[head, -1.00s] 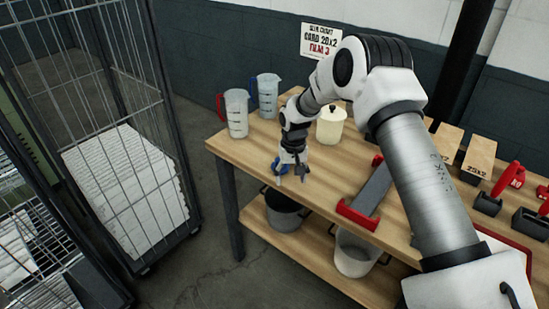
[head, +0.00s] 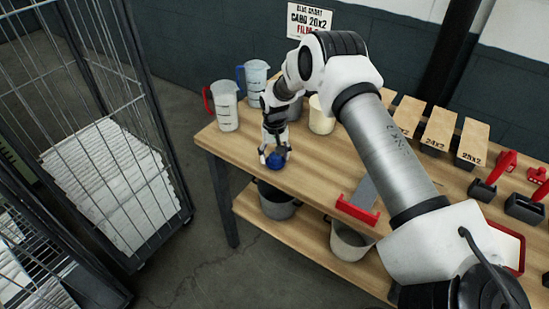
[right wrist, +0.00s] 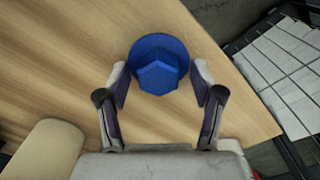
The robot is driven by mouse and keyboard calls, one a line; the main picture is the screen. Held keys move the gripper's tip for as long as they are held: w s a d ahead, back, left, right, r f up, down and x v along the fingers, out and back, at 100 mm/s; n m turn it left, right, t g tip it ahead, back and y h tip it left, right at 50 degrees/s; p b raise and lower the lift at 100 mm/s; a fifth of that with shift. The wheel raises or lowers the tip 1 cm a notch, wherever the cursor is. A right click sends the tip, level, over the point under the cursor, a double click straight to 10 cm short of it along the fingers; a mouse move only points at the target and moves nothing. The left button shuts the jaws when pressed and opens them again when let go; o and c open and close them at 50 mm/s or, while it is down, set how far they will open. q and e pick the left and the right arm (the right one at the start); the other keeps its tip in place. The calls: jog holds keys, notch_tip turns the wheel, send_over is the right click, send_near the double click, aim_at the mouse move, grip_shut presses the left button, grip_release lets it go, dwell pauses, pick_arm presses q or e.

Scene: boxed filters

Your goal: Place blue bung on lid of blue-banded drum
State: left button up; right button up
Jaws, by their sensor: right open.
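The blue bung (head: 276,161) stands on the wooden bench near its left front edge. In the right wrist view, the bung (right wrist: 158,62) shows a faceted knob on a round base. My right gripper (head: 275,156) is open just over it. In the wrist view, the fingers of my right gripper (right wrist: 160,80) stand on either side of the bung, with gaps visible. I cannot make out a blue-banded drum in these views. My left gripper is not in view.
Two measuring jugs, one red-handled (head: 225,107) and one blue-handled (head: 256,80), stand at the back left. A cream canister (head: 321,118) is right of the gripper. A red-ended grey tray (head: 358,208) lies further right. A wire cage (head: 95,130) stands left of the bench.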

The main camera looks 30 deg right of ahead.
jog(key=shift+s+r, duration=0.25)
jog(key=c, duration=0.4)
jog(key=shift+a, duration=0.1)
grip_shut()
